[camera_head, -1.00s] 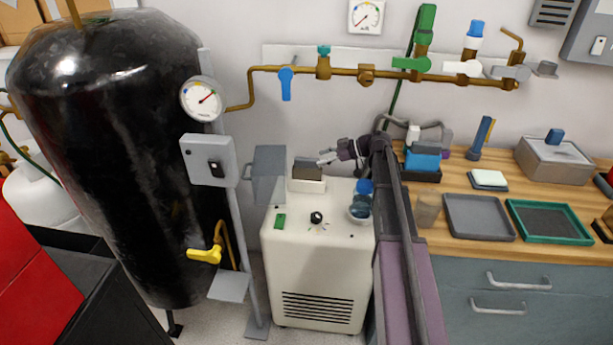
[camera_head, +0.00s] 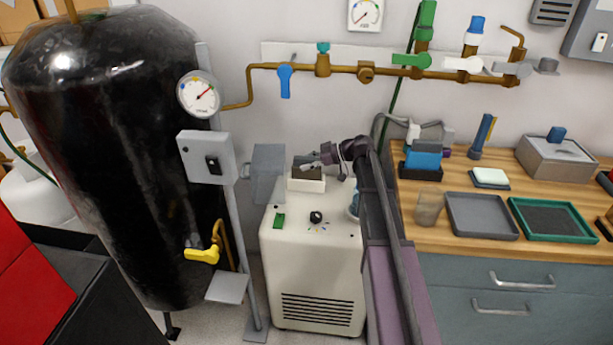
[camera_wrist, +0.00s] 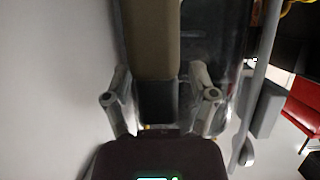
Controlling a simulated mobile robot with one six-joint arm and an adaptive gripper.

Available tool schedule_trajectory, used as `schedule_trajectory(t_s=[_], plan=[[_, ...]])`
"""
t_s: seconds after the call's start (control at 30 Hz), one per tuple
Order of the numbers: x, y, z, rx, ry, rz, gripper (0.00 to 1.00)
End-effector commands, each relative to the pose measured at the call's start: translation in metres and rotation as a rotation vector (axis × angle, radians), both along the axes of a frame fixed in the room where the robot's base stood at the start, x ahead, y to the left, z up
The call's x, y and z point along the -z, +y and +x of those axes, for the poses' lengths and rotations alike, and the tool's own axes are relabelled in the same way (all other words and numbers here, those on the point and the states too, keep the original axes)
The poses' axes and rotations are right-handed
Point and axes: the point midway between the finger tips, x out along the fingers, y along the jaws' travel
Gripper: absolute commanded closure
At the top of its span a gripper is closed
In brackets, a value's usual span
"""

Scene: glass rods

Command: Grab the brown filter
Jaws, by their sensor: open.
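The brown filter (camera_head: 306,172) stands upright in a white holder (camera_head: 306,185) on top of the cream machine. In the wrist view the brown filter (camera_wrist: 153,42) is a long olive-brown block, with a darker block below it in the picture. My gripper (camera_head: 307,162) is at the filter's top in the head view. In the wrist view my gripper (camera_wrist: 160,80) is open, with one finger on each side of the block's line and gaps visible. Whether a finger touches the filter cannot be told.
The cream machine (camera_head: 312,265) has a black knob and a green switch on top. A grey panel (camera_head: 268,172) stands left of the holder. A large black tank (camera_head: 110,150) and a gauge post are further left. A wooden bench (camera_head: 450,235) with trays is on the right.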

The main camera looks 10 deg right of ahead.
Motion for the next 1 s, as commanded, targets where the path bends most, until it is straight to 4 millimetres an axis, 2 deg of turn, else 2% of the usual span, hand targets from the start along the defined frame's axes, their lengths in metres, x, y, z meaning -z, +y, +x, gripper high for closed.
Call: schedule_trajectory(t_s=[0.53, 0.57, 0.8, 1.0], plan=[[0.0001, 0.002, 0.0003, -0.001, -0.001, 0.0, 0.26], [0.0001, 0.0021, 0.0004, -0.001, -0.001, 0.0, 0.29], [0.0001, 0.0024, 0.0004, -0.001, -0.001, 0.0, 1.0], [0.0002, 0.0026, 0.0003, -0.002, 0.0, 0.0, 1.0]])
